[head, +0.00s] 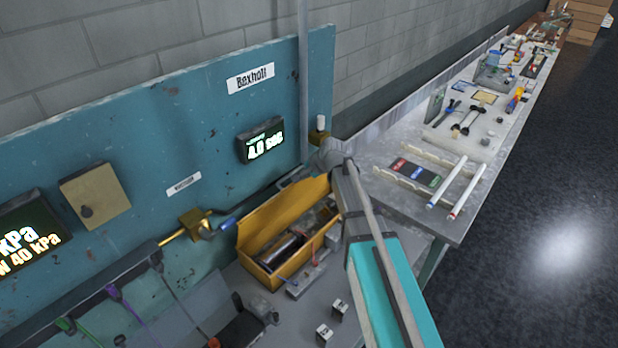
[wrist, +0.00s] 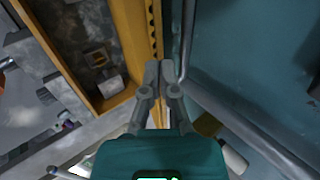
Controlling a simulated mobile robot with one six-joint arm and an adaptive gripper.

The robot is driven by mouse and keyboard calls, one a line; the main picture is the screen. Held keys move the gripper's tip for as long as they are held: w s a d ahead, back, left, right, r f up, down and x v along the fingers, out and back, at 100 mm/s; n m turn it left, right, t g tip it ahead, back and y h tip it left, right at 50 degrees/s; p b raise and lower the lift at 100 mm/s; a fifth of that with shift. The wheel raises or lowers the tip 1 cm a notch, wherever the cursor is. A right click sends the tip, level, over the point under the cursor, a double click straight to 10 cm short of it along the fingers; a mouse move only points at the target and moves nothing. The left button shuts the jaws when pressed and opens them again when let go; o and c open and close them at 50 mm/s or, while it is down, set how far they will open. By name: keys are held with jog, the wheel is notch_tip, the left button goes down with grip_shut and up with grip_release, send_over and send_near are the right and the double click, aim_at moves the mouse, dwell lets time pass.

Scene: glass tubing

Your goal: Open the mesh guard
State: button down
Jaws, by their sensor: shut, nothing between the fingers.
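A yellow box (head: 262,268) stands on the bench against the teal panel, with dark cylindrical parts inside. Its yellow back side (head: 285,208) stands raised, and the box interior shows from above. In the wrist view a thin yellow strip with dark holes (wrist: 155,25) runs along the box's panel side; I cannot tell whether it is the mesh guard's edge. No mesh surface is clearly visible. My gripper (wrist: 160,66) is shut and empty, its tips by the strip's near end and the pipe; contact cannot be told. In the head view my arm hides the fingers.
A grey pipe (head: 303,70) runs down the panel, near my fingers in the wrist view (wrist: 188,40). A fitting with a white cap (head: 320,123) sits beside my wrist. A brass valve (head: 197,225) is left of the box. Small grey blocks (head: 324,335) stand in front.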

aim_at(295, 172)
jog(key=shift+w+a+f+b, duration=0.25)
jog(key=shift+w+a+f, duration=0.15)
jog(key=shift+w+a, duration=0.35)
jog(key=shift+w+a+f+b, duration=0.2)
jog(key=shift+w+a+f, duration=0.15)
jog(key=shift+w+a, duration=0.4)
